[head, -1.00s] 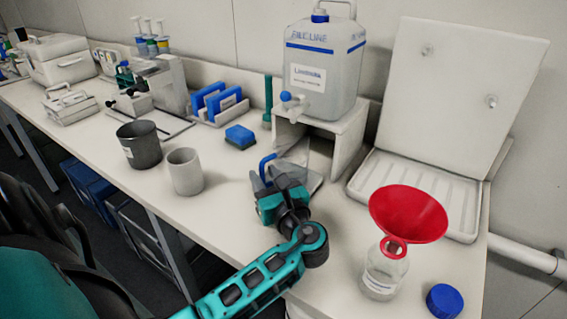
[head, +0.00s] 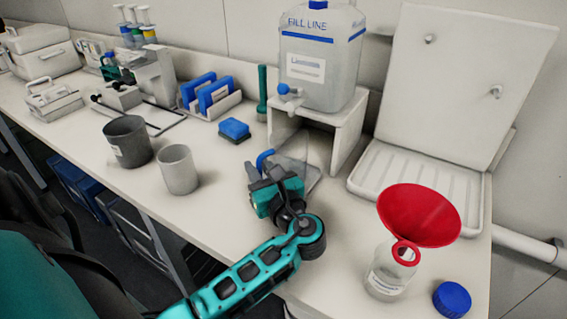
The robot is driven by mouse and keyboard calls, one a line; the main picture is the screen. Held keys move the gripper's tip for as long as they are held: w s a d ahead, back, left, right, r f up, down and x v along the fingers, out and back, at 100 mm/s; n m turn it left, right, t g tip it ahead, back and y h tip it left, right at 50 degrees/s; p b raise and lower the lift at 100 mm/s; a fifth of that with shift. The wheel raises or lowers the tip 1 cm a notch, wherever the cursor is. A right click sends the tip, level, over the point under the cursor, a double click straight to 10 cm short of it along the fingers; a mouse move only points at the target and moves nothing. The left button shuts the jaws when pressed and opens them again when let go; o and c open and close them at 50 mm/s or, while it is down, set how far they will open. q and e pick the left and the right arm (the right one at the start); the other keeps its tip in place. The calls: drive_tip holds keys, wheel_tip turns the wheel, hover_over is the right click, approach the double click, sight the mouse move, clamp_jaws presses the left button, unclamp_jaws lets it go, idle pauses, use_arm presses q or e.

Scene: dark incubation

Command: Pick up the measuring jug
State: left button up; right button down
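The measuring jug (head: 297,172) is clear with a blue handle (head: 264,160). It stands on the bench in front of the white stand, below and near the carboy's tap. My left gripper (head: 268,177) is right at the handle side of the jug, with its fingers pointing toward the handle. The gripper and wrist hide the lower handle and part of the jug. I cannot tell whether the fingers touch the handle or how far apart they are. My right gripper is not in view.
The carboy (head: 322,60) sits on the white stand (head: 347,132). A red funnel (head: 425,212) in a bottle (head: 388,277) and a blue cap (head: 452,299) are at right. A light grey beaker (head: 178,170) and a dark beaker (head: 128,143) stand left. The drying rack tray (head: 362,183) is behind.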

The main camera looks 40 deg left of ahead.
use_arm(q)
clamp_jaws()
drive_tip(key=shift+r, duration=0.1)
idle(0.4)
